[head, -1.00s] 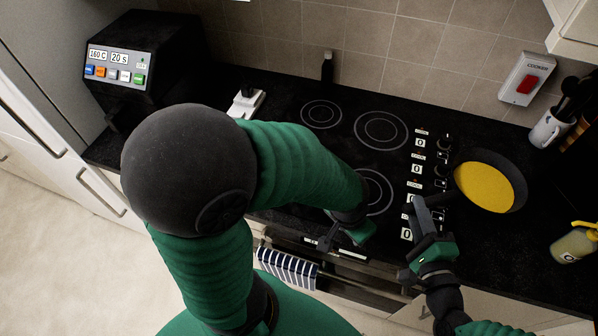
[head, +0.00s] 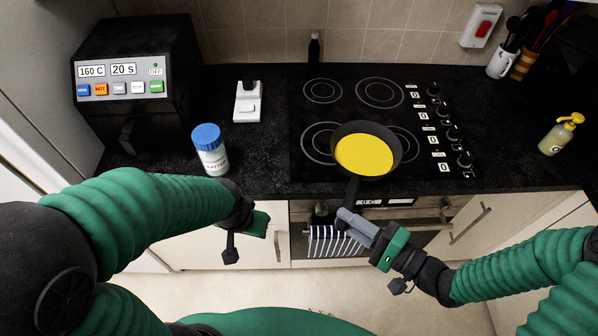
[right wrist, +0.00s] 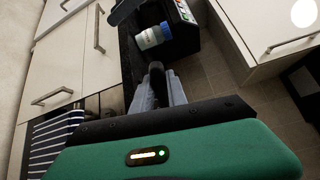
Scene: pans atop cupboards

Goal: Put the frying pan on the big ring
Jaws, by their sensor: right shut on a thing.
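The frying pan (head: 389,137), black with a yellow filling, is over the front of the hob (head: 352,112), between the two front rings. Its handle (head: 353,188) points towards me. I cannot tell whether the pan touches the glass. The front left ring (head: 308,149) looks largest; the pan hides its right side. The front right ring (head: 414,145) is mostly covered. My right gripper (head: 347,219) is shut on the handle; the right wrist view shows the dark handle end between its fingers (right wrist: 158,92). My left gripper (head: 240,240) hangs empty before the counter; its jaw opening is unclear.
Two rear rings (head: 323,91) are bare. Knobs (head: 452,134) line the hob's right. A blue-capped jar (head: 211,152), a white device (head: 247,103) and a black machine (head: 135,90) stand left. A yellow bottle (head: 560,135) stands right. A striped towel (head: 333,242) hangs below.

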